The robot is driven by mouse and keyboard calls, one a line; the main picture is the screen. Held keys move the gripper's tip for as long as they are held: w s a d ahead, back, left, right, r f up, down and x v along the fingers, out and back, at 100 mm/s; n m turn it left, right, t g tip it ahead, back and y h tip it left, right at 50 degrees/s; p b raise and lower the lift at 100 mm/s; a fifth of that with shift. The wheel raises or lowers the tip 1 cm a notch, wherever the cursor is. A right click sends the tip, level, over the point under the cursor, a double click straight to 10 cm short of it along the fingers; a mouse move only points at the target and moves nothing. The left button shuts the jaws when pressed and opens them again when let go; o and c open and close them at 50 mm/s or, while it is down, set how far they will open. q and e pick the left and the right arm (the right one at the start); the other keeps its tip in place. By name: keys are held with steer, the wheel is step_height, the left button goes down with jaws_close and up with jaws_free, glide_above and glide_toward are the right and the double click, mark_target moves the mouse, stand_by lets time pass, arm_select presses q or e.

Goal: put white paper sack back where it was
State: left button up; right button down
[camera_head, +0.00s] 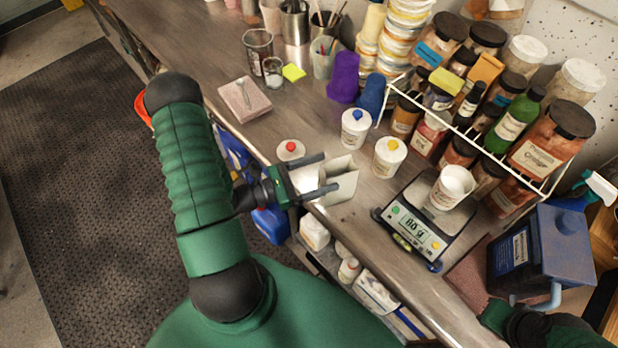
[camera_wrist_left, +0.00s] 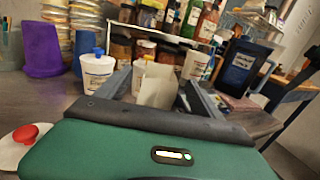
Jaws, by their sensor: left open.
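The white paper sack (camera_head: 341,181) stands open-topped at the front edge of the workbench. It also shows in the left wrist view (camera_wrist_left: 157,88), between my left fingers. My left gripper (camera_head: 329,172) is open, with its two fingers reaching toward the sack from the left, one on each side; I cannot tell whether they touch it. My right gripper (camera_head: 508,318) is at the lower right by the blue jug (camera_head: 535,252); its fingers are not clear.
White tubs with red (camera_head: 291,151), blue (camera_head: 356,128) and yellow (camera_head: 389,157) knobs stand close around the sack. A scale (camera_head: 403,238) bearing a white cup (camera_head: 452,187) is to its right. Behind is a wire rack (camera_head: 478,143) of jars.

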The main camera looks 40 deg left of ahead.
arm_select(q)
steer(key=v, duration=0.5)
steer(key=shift+b, duration=0.35)
stand_by(0.9)
